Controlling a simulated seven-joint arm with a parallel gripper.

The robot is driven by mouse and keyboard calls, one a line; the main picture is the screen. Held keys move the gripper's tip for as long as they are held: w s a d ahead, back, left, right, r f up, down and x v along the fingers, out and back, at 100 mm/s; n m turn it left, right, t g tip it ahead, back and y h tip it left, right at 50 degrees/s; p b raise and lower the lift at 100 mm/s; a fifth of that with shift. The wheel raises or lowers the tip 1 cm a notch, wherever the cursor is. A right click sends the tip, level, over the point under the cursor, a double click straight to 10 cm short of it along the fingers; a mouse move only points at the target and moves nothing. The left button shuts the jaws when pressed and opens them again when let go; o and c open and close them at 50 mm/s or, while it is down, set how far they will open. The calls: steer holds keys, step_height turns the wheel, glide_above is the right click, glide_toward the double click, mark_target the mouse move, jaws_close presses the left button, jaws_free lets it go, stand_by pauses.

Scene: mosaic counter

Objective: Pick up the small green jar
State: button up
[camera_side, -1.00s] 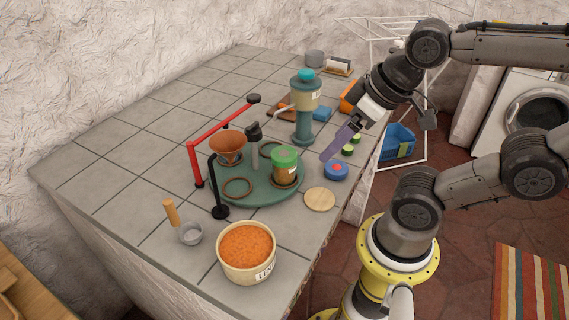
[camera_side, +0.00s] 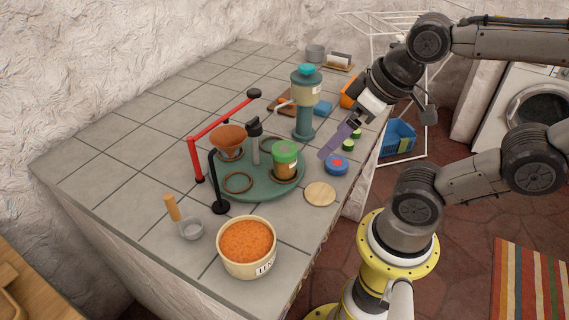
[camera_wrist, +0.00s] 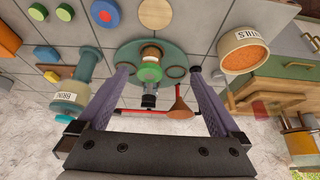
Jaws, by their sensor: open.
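The small jar with a green lid and brownish contents (camera_side: 285,164) stands upright on the right part of a round green base (camera_side: 258,190). It also shows in the wrist view (camera_wrist: 150,66), between my two fingers but beyond their tips. My gripper (camera_side: 324,155) is open and empty, above the counter and to the right of the jar. In the wrist view, its purple fingers (camera_wrist: 160,72) are spread wide. I see no contact with the jar.
The counter's left side is clear.

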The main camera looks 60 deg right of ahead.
steer(key=m, duration=0.2)
steer(key=r+m+g, duration=0.1)
steer(key=m+g, duration=0.4)
steer(key=m, duration=1.4)
glide_above(284, 160)
steer(key=w+d, duration=0.1)
steer(key=d, duration=0.1)
steer(key=shift+w+d+f+g, duration=0.1)
steer(key=shift+d+f+g, duration=0.15)
steer(key=shift+f, duration=0.25)
step_height(284, 160, down, 13)
steer(key=shift+w+f, duration=0.1)
steer(key=shift+f, duration=0.05)
steer(key=c, duration=1.5)
